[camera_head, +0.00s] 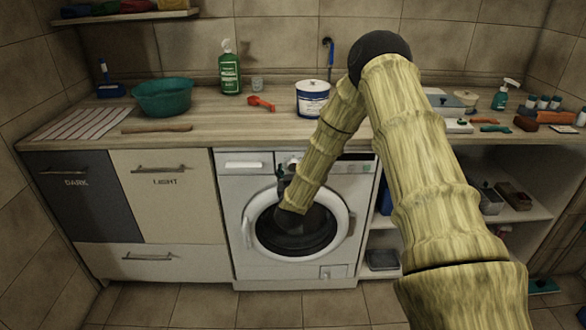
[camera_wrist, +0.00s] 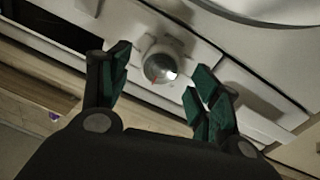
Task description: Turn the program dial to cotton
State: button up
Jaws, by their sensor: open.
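The white front-loading washing machine (camera_head: 230,212) stands under the counter, its round door closed. Its program dial (camera_wrist: 161,63) is a round grey-white knob with a red mark, on the front panel in the wrist view. My gripper (camera_wrist: 160,70) is open, with one green-black finger on each side of the dial. The knob shows in the gap between the fingers; I cannot tell whether either finger touches it. In the head view my gripper (camera_head: 286,172) is in front of the panel and partly hides the dial area. The program labels are too small to read.
DARK and LIGHT drawers (camera_head: 168,200) are left of the machine. Open shelves (camera_head: 520,213) are on the right.

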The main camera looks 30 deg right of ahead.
jog(key=shift+x, duration=0.9)
jog(key=c, duration=1)
jog(key=shift+c, duration=0.2)
jog(key=shift+m, duration=0.3)
jog(key=m+b, duration=0.2)
jog(key=m, duration=0.2)
jog(key=shift+s+d, duration=0.1)
jog(key=shift+d+m+y+b, duration=0.1)
jog(key=shift+m+y+b, duration=0.2)
jog(key=shift+m+b, duration=1.05)
jog(key=shift+m+p, duration=0.5)
jog(key=shift+m, duration=0.25)
